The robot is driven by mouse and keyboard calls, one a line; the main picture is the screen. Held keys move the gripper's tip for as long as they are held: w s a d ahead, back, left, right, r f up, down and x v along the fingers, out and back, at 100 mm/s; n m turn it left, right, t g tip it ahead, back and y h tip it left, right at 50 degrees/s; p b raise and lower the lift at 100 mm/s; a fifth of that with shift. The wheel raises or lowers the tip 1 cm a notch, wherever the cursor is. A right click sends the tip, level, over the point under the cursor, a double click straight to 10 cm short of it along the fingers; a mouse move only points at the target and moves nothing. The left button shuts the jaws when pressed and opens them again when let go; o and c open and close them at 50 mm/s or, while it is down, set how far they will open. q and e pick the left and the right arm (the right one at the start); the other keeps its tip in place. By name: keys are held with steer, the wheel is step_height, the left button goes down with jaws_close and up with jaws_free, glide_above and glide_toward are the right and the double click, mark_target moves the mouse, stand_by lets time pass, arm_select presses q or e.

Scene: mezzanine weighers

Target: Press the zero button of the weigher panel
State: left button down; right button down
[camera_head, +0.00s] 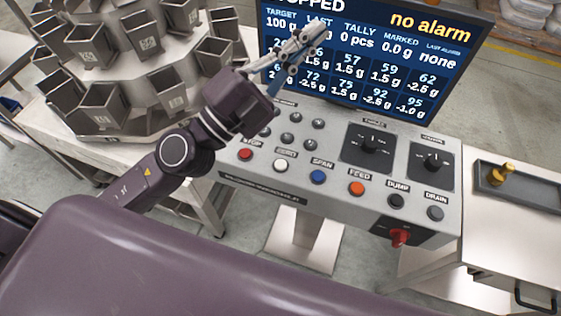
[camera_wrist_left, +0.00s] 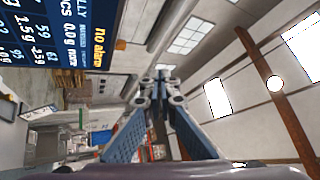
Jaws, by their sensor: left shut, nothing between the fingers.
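The weigher panel (camera_head: 300,190) is a grey sloped console below a blue display screen. Its lower row holds a red button (camera_head: 245,154), a white button (camera_head: 280,165) with a small label that looks like ZERO but is hard to read, a blue SPAN button (camera_head: 318,176) and an orange FEED button (camera_head: 357,188). My left gripper (camera_head: 318,32) is shut and empty. It is raised above the panel's back left, its fingers overlapping the display in the picture, apart from the buttons. Its fingers also show in the left wrist view (camera_wrist_left: 162,82). My right gripper is not in view.
Several small dark buttons (camera_head: 290,138) and two black rotary knobs (camera_head: 372,143) sit on the panel. A red switch (camera_head: 400,237) is on its front. The display (camera_head: 440,55) stands behind. Metal weigher buckets (camera_head: 145,40) are at left, a tray (camera_head: 520,185) at right.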

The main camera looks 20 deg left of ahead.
arm_select(q)
steer(key=s+d+f+m+g+h, duration=0.2)
steer(key=s+d+m+g+h, duration=0.15)
steer(key=d+m+g, duration=0.35)
steer(key=m+g+y, duration=0.6)
steer(key=m+y, duration=0.2)
steer(key=y, duration=0.2)
glide_above(278, 164)
step_height(278, 164, down, 20)
steer(key=shift+f, duration=0.1)
step_height(278, 164, down, 8)
steer(key=b, duration=0.4)
steer(key=shift+r, duration=0.2)
steer(key=shift+f+b, duration=0.55)
steer(key=shift+b, duration=0.3)
